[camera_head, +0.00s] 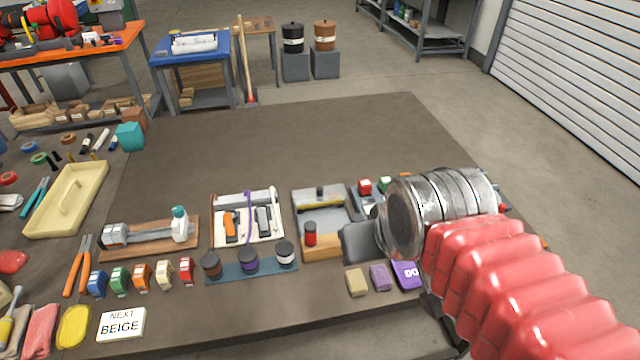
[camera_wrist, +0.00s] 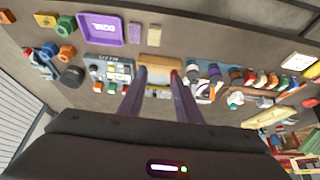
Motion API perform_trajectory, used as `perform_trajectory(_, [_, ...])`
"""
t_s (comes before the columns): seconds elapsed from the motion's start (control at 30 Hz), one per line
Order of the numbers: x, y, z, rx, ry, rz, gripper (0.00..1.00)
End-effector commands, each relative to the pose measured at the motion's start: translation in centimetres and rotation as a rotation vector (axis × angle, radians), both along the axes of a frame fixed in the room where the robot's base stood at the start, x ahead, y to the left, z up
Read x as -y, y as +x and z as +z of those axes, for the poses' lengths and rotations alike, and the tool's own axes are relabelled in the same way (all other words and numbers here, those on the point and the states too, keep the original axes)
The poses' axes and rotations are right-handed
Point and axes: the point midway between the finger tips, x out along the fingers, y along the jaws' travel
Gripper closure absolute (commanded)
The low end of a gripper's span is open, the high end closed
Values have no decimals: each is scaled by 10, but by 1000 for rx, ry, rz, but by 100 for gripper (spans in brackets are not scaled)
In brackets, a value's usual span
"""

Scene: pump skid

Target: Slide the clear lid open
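A shallow grey box (camera_head: 340,213) sits on the bench, left of my arm. A dark knob (camera_head: 320,191) and a yellowish bar (camera_head: 320,204) show at its far part. The clear lid itself is hard to make out, and I cannot tell how far it covers the box. In the wrist view my gripper (camera_wrist: 158,74) has its two fingers spread apart, with nothing held between them. A tan wooden block (camera_wrist: 160,64) at the box's near end shows beyond the tips. The yellowish part of the box (camera_wrist: 158,93) shows between the fingers.
A white tray (camera_head: 270,236) with orange and grey items lies left of the box. Dark jars (camera_head: 248,259) stand nearer. A purple tray (camera_head: 408,274), a purple block (camera_head: 380,277) and a tan block (camera_head: 356,282) lie in front. The bench behind the box is clear.

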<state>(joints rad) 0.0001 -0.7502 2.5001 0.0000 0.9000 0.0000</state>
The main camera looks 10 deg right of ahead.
Motion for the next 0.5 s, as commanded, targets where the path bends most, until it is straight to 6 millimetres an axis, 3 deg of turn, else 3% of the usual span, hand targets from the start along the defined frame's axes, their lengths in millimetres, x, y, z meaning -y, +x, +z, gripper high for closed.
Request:
perform_trajectory(0.27, [0, 5, 3, -5, -2, 12, 65])
perform_trajectory(0.5, [-6, 33, 12, -36, -17, 93, 65])
